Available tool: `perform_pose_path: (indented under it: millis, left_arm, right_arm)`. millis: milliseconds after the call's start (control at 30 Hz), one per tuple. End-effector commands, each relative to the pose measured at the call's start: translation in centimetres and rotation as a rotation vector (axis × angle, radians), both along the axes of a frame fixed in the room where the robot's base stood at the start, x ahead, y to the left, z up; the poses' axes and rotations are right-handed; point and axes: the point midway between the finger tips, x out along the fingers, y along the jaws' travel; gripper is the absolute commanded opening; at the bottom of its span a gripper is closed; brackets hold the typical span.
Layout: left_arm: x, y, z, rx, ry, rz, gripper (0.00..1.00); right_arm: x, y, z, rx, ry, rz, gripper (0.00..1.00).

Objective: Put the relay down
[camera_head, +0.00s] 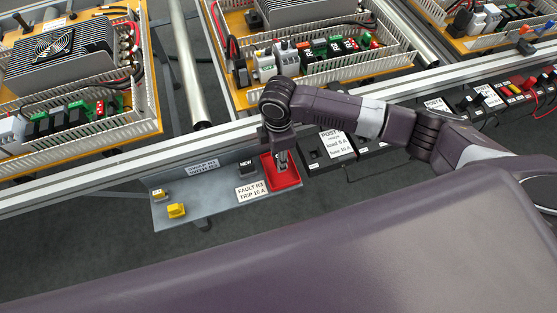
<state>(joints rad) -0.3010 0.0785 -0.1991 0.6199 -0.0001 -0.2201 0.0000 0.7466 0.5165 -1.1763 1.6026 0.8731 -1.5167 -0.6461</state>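My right gripper (283,162) points down over a small red tray (292,182) on a grey shelf (210,208). Its fingertips are small and reach down into or just above the tray; I cannot tell whether they are open or hold anything. I cannot make out a relay in the gripper or tray. A small dark block (246,168) stands on the shelf just left of the tray; I cannot tell whether it is a relay. My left gripper is not in view.
A fault label (251,191) lies beside the tray. Black post units (325,158) stand to the right. A metal rail (120,170) and wired panels (320,55) lie behind.

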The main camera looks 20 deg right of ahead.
Motion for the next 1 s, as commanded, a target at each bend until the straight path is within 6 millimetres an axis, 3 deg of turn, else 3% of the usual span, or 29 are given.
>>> perform_pose_path:
  millis: [133, 533, 567, 700, 1000]
  left_arm:
    - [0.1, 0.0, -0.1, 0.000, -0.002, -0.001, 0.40]
    - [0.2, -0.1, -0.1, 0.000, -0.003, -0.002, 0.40]
    - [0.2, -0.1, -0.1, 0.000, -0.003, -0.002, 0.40]
    - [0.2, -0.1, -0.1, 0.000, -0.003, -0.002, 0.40]
    - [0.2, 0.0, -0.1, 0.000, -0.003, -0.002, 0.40]
  right_arm:
    - [-0.1, 0.0, -2.2, -0.001, 0.002, -0.001, 0.11]
    - [0.0, 0.0, -2.8, -0.001, 0.001, 0.000, 0.11]
    - [0.0, 0.0, -2.7, -0.001, 0.001, 0.000, 0.34]
    - [0.0, 0.0, -2.7, -0.001, 0.001, 0.000, 0.49]
    - [0.0, 0.0, -2.5, 0.000, 0.000, 0.000, 0.49]
